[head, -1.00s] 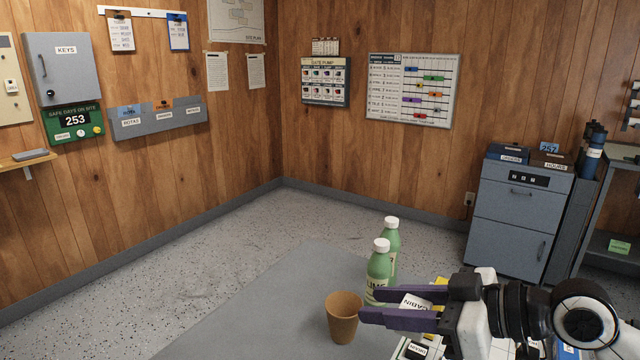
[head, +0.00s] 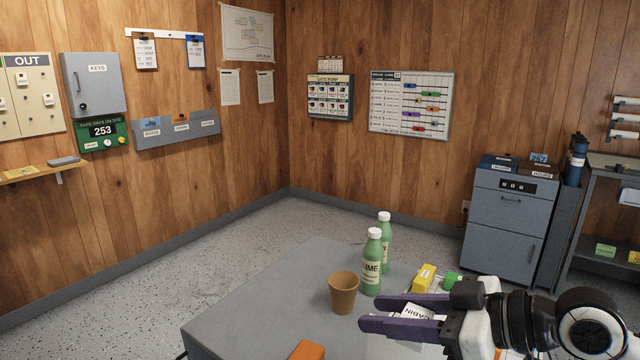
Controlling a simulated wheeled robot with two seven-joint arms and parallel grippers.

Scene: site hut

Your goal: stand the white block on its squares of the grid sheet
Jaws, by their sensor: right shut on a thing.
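My right gripper (head: 366,315) reaches in from the lower right with its purple fingers pointing left. It is shut on the white block (head: 418,311), which shows between the fingers and bears the word CABIN. The fingers and hand cover parts of the block. The gripper is in front of the yellow block and to the right of the brown cup. The grid sheet is mostly hidden behind the gripper; only bits of pale, lined surface show around the yellow block, and its squares cannot be read. My left gripper is not in view.
A brown cup (head: 343,292) and two green bottles with white caps (head: 372,264) stand on the grey table (head: 255,310). A yellow block (head: 424,278) and a green piece (head: 452,280) lie behind the gripper. An orange block (head: 307,350) is at the bottom edge. The table's left part is clear.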

